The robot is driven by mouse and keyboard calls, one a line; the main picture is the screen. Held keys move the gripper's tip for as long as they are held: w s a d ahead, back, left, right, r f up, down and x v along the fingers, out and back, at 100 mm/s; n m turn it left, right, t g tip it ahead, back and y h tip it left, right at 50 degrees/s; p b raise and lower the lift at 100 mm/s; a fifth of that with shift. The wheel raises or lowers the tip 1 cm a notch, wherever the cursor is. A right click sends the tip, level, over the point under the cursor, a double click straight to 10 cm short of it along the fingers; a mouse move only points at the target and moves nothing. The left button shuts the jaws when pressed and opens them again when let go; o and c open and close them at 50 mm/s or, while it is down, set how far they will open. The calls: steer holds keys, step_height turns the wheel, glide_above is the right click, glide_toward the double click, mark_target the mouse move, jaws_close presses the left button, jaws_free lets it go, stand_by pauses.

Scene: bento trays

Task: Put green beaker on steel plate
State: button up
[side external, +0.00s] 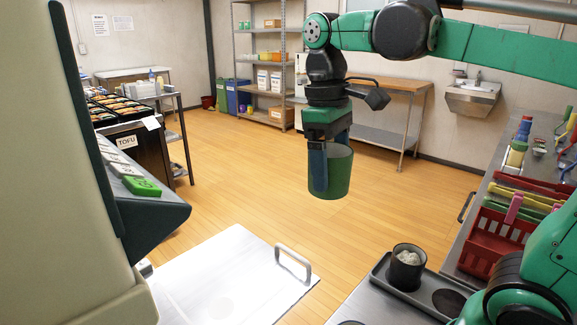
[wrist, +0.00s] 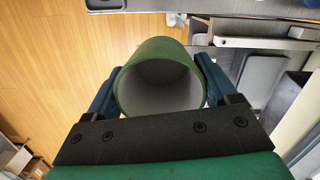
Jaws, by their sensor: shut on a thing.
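A green beaker (side external: 338,172) hangs upright in the air in the side external view, above the wood floor. My gripper (side external: 318,168) is shut on it. In the wrist view the green beaker (wrist: 150,57) shows its open mouth and pale inside, with a blue finger of my gripper (wrist: 158,88) on each side. The beaker looks empty. A steel plate (side external: 215,270) with a raised handle lies flat at the lower left of the side external view, below and left of the beaker and apart from it.
A dark tray (side external: 375,283) with a black cup (side external: 406,267) stands at the lower right. A red basket (side external: 495,243) sits on the right counter. A machine panel with buttons (side external: 140,186) rises at the left. Open floor lies under the beaker.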

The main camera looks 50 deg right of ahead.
steer(key=w+a+f, duration=0.3)
steer(key=w+a, duration=0.2)
steer(key=w, duration=0.5)
glide_above(224, 309)
step_height(224, 309, down, 6)
step_height(224, 309, down, 20)
steer(key=shift+w+r, duration=0.15)
steer(key=shift+r, duration=0.05)
steer(key=shift+f, duration=0.15)
steer(key=o, duration=1.1)
